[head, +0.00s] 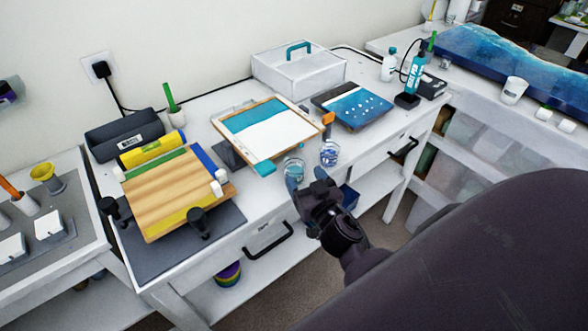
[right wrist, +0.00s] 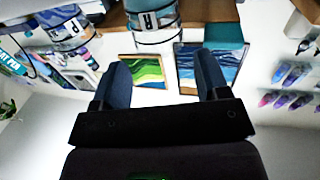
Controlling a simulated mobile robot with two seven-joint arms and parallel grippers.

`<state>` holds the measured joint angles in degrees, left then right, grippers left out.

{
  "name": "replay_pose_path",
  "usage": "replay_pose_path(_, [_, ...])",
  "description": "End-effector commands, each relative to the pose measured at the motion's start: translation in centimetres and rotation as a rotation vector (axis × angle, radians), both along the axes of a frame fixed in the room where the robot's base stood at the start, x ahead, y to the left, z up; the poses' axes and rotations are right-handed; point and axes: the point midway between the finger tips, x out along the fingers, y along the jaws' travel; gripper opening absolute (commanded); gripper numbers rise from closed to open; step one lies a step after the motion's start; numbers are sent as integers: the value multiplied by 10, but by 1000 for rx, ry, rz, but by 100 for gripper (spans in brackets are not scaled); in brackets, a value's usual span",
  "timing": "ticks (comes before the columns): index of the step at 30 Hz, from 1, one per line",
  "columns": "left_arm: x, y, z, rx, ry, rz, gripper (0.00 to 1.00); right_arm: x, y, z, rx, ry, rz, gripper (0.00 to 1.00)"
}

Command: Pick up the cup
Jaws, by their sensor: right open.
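Two clear cups stand near the front edge of the white table in the head view. The left cup (head: 293,172) holds light blue liquid, and the right cup (head: 329,154) holds darker blue contents. My right gripper (head: 310,188) is in front of and just below them in the picture. In the right wrist view its two fingers (right wrist: 161,62) are spread apart with nothing between them. One cup (right wrist: 151,22) shows past the fingers at the top, and another (right wrist: 66,30) is to its left. My left gripper is not seen.
A framed canvas (head: 272,135), a wooden board (head: 170,195) and a blue panel (head: 352,105) lie behind and beside the cups. An orange-topped tool (head: 328,121) is close behind the right cup. My dark arm covers the lower right.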

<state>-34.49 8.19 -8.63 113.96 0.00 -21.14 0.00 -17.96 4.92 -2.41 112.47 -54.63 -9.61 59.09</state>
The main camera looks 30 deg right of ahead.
Motion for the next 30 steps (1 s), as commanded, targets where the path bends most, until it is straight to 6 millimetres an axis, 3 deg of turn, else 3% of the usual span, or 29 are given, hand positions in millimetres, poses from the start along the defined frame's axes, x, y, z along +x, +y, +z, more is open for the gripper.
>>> replay_pose_path(8, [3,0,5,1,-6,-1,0,17,-3,0,-2,-1,0,68])
replay_pose_path(18, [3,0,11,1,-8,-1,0,57,-11,-3,-2,0,0,68])
replay_pose_path(28, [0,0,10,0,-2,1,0,63,-12,-4,0,0,-1,68])
replay_pose_path(30, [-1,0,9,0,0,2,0,63,-12,-4,0,0,-1,61])
